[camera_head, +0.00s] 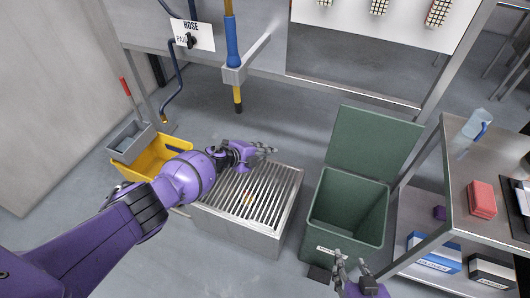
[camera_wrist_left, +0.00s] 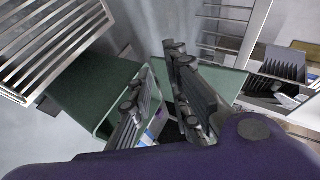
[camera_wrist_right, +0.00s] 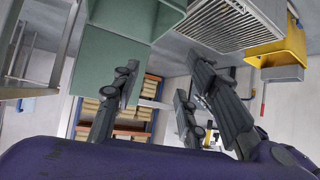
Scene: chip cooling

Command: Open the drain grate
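The drain grate (camera_head: 246,190) is a set of parallel metal bars lying flat across the top of a metal box on the floor. It also shows at the top left of the left wrist view (camera_wrist_left: 48,42) and at the top of the right wrist view (camera_wrist_right: 218,22). My left gripper (camera_head: 268,150) is above the grate's far edge, with its fingers apart and nothing between them. Contact with the grate is not visible. My right gripper (camera_head: 348,264) is open and empty, in front of the green bin, away from the grate.
A green bin (camera_head: 372,243) with a raised lid stands right of the grate. A yellow mop bucket (camera_head: 148,160) stands to its left. A metal table (camera_head: 465,165) holding a red block (camera_head: 481,198) is at the right.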

